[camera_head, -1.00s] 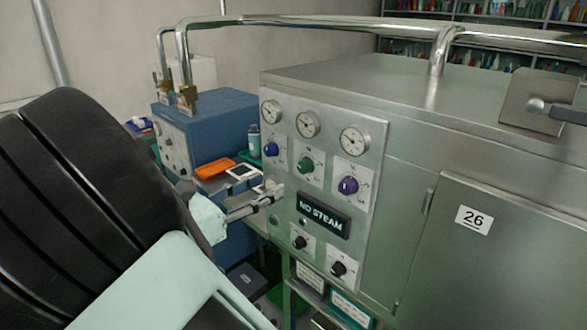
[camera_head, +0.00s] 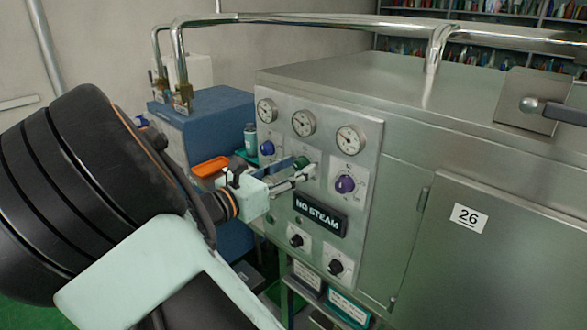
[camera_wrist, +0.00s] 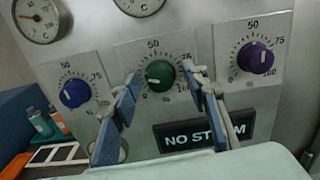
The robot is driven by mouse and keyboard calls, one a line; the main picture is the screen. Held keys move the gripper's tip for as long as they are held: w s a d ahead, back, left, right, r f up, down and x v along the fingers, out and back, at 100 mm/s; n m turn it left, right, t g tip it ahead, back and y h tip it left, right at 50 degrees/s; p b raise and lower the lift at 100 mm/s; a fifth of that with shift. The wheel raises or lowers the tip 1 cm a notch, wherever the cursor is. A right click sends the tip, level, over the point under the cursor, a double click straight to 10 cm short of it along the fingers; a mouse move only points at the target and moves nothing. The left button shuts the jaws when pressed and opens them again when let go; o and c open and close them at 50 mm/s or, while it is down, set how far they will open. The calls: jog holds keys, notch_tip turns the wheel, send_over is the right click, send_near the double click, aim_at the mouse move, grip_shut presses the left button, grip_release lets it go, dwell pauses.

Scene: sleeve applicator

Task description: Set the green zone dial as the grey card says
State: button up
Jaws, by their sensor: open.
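The green zone dial (camera_wrist: 160,75) sits between the blue and purple dials on the steel panel. Marks 0, 50, 75 and 100 show around it; I cannot read its pointer clearly. My gripper (camera_wrist: 162,83) is open, its fingers on either side of the green dial, with no clear grip on it. In the head view my gripper (camera_head: 306,176) is at the panel and partly covers the green dial (camera_head: 300,162). A grey-framed card (camera_head: 307,277) hangs below the panel; its writing is too small to read.
The blue dial (camera_wrist: 75,93) and purple dial (camera_wrist: 256,57) flank the green one closely. A NO STEAM sign (camera_wrist: 203,133) is just below. Two black knobs, a green-framed card (camera_head: 348,309) and an orange tray (camera_head: 210,166) are nearby. Gauges sit above.

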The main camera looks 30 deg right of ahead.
jog(key=shift+c, duration=0.2)
grip_shut()
jog(key=shift+m, duration=0.4)
jog(key=m+b, duration=0.2)
jog(key=m, duration=0.3)
jog(key=shift+f+m, duration=0.15)
jog(key=shift+m, duration=0.15)
jog(key=m+b, duration=0.3)
jog(key=m, duration=0.1)
jog(key=shift+s+f+b, duration=0.1)
jog(key=shift+b, duration=0.2)
jog(key=shift+m+b, duration=1.1)
jog(key=shift+m, duration=0.2)
jog(key=shift+r, duration=0.2)
